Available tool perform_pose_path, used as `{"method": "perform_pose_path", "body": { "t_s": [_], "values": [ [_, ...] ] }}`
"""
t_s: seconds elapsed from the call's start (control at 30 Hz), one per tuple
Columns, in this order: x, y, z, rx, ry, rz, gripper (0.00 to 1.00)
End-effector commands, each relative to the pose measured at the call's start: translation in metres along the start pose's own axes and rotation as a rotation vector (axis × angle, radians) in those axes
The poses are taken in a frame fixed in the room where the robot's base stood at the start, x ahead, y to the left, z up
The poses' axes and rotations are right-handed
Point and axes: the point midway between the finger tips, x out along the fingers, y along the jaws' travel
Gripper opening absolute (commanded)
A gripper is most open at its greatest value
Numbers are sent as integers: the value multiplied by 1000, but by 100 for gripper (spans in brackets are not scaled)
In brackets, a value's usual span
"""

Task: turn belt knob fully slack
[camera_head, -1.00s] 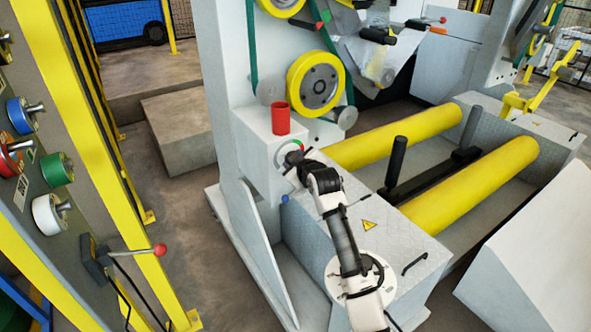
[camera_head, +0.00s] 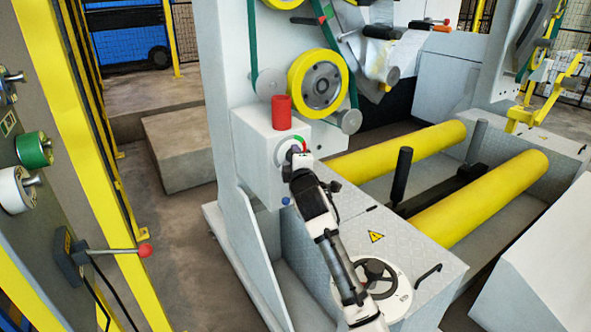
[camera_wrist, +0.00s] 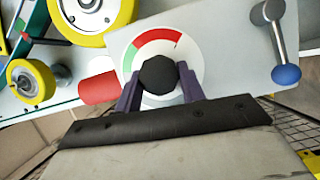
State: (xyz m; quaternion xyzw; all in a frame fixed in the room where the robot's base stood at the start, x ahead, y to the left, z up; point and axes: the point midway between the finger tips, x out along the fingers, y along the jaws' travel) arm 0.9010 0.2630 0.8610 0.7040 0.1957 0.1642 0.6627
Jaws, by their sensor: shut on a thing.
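The belt knob (camera_wrist: 158,75) is black and many-sided. The knob is hidden there behind my gripper. I cannot make out a pointer on it.
A red cylinder (camera_head: 281,112) stands on top of the box, just above the dial. A lever with a blue ball end (camera_wrist: 286,74) is beside the dial. Yellow rollers (camera_head: 482,193) lie to the right. A panel with coloured knobs (camera_head: 35,150) stands at the left.

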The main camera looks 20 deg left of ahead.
Motion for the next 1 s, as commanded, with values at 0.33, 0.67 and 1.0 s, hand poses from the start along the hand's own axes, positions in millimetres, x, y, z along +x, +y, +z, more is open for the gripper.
{"method": "perform_pose_path", "body": {
  "t_s": [0.33, 0.67, 1.0],
  "values": [
    [0, -4, 0, -195, 2, 82, 16],
    [0, -3, -1, -261, 3, 108, 16],
    [0, -3, -1, -266, 3, 110, 16]
  ]
}}
